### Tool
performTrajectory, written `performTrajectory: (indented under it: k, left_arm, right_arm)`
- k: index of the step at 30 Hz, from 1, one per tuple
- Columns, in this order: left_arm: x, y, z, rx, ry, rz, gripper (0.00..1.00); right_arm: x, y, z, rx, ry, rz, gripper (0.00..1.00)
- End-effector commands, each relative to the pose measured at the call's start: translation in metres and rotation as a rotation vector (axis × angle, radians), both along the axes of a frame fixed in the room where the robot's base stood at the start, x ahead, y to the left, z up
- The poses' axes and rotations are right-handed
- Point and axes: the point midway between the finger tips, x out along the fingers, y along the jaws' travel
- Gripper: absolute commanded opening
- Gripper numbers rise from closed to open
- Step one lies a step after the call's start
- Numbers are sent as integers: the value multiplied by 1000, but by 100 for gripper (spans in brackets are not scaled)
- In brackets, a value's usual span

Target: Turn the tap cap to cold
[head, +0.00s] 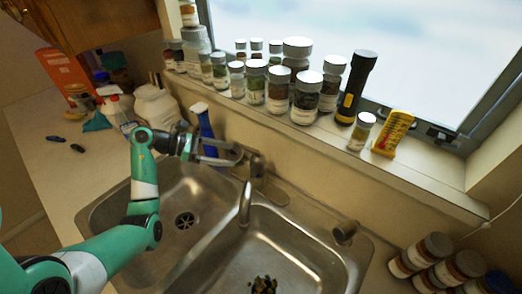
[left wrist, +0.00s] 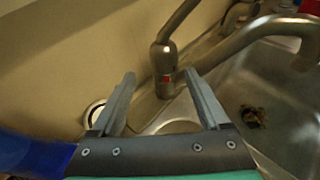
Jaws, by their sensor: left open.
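The metal tap (head: 245,203) stands behind the double sink, between the two basins. Its cap (head: 256,163), at the top of the body, also shows in the left wrist view (left wrist: 164,57), with a lever rising to the upper right and a red mark low on the front. My left gripper (head: 236,155) is open and empty, just left of the cap in the head view. In the left wrist view its two fingers (left wrist: 160,76) point at the tap body, which shows between and beyond the tips. I cannot tell whether either finger touches it. My right gripper is in neither view.
Jars (head: 277,91) and a black flashlight (head: 356,88) line the sill. Dark debris (head: 263,284) lies in the right basin (head: 300,240). The left basin (head: 185,190) is mostly clear beneath my arm.

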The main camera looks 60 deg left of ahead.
Motion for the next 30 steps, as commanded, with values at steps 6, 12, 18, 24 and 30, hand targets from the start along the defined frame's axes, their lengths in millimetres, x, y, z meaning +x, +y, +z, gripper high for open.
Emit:
performTrajectory:
  k: [6,12,18,24,30]
  left_arm:
    - [18,-7,-7,-3,0,-3,79]
    - [56,-21,-25,-3,1,-4,79]
    - [90,-31,-39,-2,-2,-3,79]
    - [102,-35,-44,0,-1,0,79]
    - [102,-35,-44,0,-1,1,79]
  right_arm:
    - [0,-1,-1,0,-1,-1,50]
    - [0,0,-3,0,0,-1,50]
    - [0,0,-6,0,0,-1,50]
    - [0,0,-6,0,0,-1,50]
    - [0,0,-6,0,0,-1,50]
